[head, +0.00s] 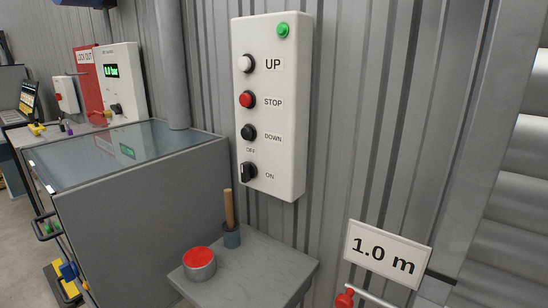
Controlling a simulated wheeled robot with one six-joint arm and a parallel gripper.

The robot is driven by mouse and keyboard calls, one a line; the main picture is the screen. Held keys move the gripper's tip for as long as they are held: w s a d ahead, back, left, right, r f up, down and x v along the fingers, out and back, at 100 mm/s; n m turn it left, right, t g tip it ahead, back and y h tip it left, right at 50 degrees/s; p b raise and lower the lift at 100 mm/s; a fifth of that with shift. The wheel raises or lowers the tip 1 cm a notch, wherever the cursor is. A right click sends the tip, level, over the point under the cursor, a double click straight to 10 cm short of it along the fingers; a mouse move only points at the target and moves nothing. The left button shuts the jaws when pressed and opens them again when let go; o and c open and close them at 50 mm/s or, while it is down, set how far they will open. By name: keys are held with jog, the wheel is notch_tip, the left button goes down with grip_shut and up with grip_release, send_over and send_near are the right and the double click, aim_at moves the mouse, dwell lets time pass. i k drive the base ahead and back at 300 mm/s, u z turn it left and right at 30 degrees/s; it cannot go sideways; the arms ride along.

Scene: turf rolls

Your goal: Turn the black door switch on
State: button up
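The black door switch (248,173) is a rotary knob at the bottom of a white control panel (286,130) on the corrugated wall. An OFF label is above the knob and an ON label is to its right. Its handle looks roughly upright, toward OFF. Above it on the panel are a black DOWN button (248,132), a red STOP button (247,100) and a white UP button (247,64). A green lamp (283,30) is at the top right. My gripper is not in view.
Below the panel, a grey stand (265,265) holds a red-topped tin (199,263) and a wooden-handled tool in a dark cup (231,237). A grey glass-topped cabinet (150,215) stands left. A "1.0 m" sign (386,254) is at right. The space before the panel looks clear.

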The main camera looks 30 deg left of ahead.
aim_at(249, 171)
jog(key=z, duration=2.45)
jog(key=k, duration=2.35)
jog(key=u, duration=2.8)
